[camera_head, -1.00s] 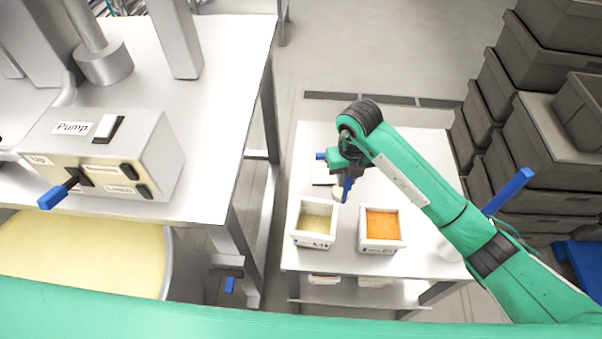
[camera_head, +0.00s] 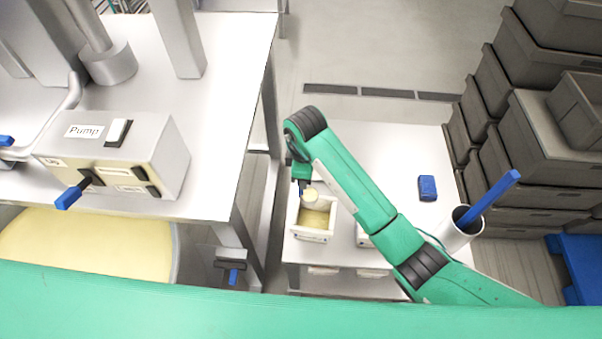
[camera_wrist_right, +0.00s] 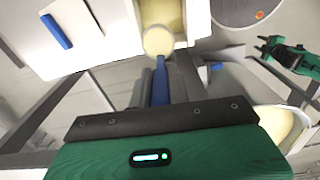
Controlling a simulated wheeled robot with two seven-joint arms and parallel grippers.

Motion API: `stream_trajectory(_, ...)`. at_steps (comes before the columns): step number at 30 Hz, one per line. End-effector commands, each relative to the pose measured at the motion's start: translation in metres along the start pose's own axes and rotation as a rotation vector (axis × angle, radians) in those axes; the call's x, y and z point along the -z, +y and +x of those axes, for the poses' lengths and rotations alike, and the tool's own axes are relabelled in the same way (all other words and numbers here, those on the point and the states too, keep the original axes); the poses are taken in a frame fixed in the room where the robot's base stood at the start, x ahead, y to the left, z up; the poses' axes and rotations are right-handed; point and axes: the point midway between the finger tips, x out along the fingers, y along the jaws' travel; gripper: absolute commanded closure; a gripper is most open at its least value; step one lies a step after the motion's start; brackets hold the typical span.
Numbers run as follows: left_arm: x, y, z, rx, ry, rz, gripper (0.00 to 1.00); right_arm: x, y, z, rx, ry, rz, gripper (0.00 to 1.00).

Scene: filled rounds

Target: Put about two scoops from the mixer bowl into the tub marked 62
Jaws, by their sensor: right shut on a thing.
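My right gripper (camera_head: 302,186) is shut on the blue handle (camera_wrist_right: 160,75) of a scoop. The scoop's round head (camera_head: 310,195) looks pale yellow and is over the tub of pale yellow contents (camera_head: 312,218); it also shows in the right wrist view (camera_wrist_right: 158,40). Marks on the tub's front are too small to read. A second white tub (camera_head: 364,238) is mostly hidden behind my right arm. The mixer bowl (camera_head: 176,255), holding a pale yellow mass, is at lower left. My left gripper (camera_wrist_right: 268,45) shows in the right wrist view with its fingers apart, empty.
The tubs stand on a white table (camera_head: 385,150) with a blue block (camera_head: 427,188) and a white cylinder (camera_head: 458,236) holding a blue-handled tool. Dark crates (camera_head: 550,130) are stacked at right. The Pump control box (camera_head: 120,150) sits on the steel bench at left.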

Motion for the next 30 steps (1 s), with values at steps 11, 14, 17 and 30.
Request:
stream_trajectory(11,0.001,0.000,-0.004,0.000,0.000,0.000,0.64,0.006,-0.004,0.002,-0.001,0.020,0.160,1.00)
stream_trajectory(14,0.001,0.000,-0.004,0.000,0.000,0.000,0.64,0.004,-0.005,0.004,-0.002,0.048,0.158,1.00)
stream_trajectory(17,0.001,0.000,-0.004,0.000,0.001,0.000,0.64,0.000,-0.006,0.008,-0.005,0.088,0.158,1.00)
stream_trajectory(30,0.001,-0.001,-0.004,0.001,0.001,0.000,0.64,-0.023,-0.009,0.026,-0.026,0.343,0.156,1.00)
